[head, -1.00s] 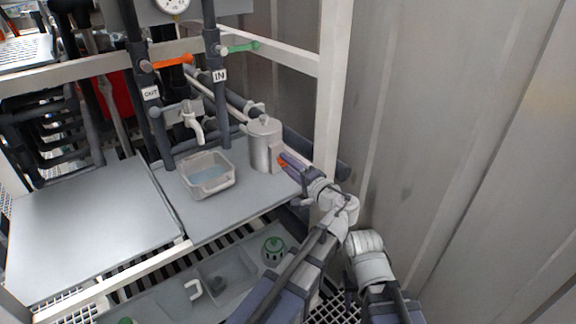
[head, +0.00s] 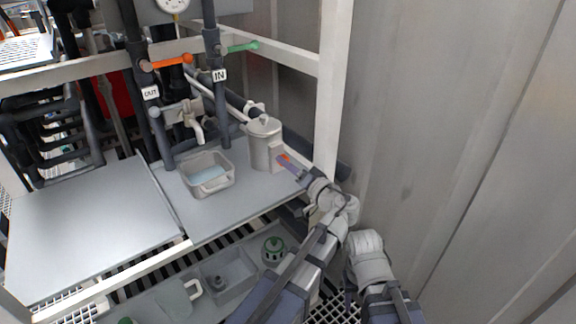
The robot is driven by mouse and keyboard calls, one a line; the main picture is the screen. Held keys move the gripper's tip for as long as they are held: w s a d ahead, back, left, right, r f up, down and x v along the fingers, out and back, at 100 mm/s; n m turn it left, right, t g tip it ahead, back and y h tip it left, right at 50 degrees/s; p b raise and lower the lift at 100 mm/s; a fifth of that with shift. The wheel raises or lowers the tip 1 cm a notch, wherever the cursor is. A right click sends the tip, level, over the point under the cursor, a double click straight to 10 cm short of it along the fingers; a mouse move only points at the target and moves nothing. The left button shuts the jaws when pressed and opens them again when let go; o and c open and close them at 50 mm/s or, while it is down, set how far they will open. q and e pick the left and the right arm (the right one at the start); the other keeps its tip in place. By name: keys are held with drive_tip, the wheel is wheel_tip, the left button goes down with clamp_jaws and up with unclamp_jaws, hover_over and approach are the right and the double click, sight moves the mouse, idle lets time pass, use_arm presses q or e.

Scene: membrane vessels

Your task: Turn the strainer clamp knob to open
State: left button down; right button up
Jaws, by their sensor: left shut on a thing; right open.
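The strainer (head: 262,147) is an upright grey metal canister with a lid, at the back right of the grey bench in the head view. Its small orange-red clamp knob (head: 284,157) shows on its right side. My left gripper (head: 285,161) reaches in from the lower right, and its purple fingers are shut on the knob. The fingers partly cover the knob. My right arm (head: 372,262) shows at the lower right, but I cannot make out its gripper.
A grey tub (head: 207,174) with pale blue liquid stands left of the strainer, below a tap (head: 193,122). Pipes with an orange handle (head: 167,63) and a green handle (head: 241,47) rise behind. A white post (head: 331,95) stands close to my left wrist.

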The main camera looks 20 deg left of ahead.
use_arm(q)
drive_tip(key=shift+f, duration=0.1)
idle(0.3)
drive_tip(key=shift+c, duration=2.2)
unclamp_jaws()
drive_tip(key=shift+s, duration=0.1)
use_arm(e)
drive_tip(key=shift+d, duration=0.1)
